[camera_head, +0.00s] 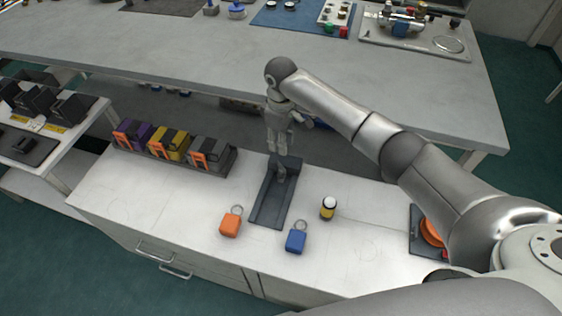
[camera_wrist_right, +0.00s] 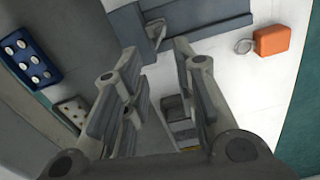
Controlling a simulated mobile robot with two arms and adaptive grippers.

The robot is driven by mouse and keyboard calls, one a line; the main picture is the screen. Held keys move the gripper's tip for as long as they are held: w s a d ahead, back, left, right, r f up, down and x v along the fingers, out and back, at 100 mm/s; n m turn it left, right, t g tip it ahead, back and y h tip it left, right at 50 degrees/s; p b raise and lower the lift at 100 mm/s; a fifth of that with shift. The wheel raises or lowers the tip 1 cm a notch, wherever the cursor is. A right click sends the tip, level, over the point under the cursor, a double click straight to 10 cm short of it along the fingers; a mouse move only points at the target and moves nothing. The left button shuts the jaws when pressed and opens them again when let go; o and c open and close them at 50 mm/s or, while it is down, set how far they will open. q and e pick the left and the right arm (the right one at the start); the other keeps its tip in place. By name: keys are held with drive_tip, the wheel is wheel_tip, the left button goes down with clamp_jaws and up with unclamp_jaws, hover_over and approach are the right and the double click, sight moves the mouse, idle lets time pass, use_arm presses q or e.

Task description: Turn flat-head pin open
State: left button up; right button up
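A dark grey fixture (camera_head: 267,208) lies on the white counter. A small grey upright piece, which looks like the flat-head pin (camera_wrist_right: 156,30), stands on the fixture in the right wrist view, just beyond my fingertips. In the head view its details are too small to tell. My right gripper (camera_head: 282,151) points down over the back end of the fixture. In the right wrist view my right gripper (camera_wrist_right: 157,52) is open, with nothing between its fingers. I cannot tell how high above the pin it is. My left gripper is not in view.
An orange tag with a ring (camera_head: 231,222), a blue tag with a ring (camera_head: 296,237) and a yellow-black jar (camera_head: 328,208) stand near the fixture. A rack of clipped boxes (camera_head: 174,152) is at left. An orange disc (camera_head: 431,233) is at right. The front counter is mostly clear.

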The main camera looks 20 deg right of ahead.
sight(281, 165)
wheel_tip(281, 165, down, 11)
drive_tip(key=m, duration=0.6)
drive_tip(key=shift+r+m+b, duration=0.1)
drive_tip(key=shift+m+b, duration=0.2)
drive_tip(key=shift+c, duration=0.3)
clamp_jaws()
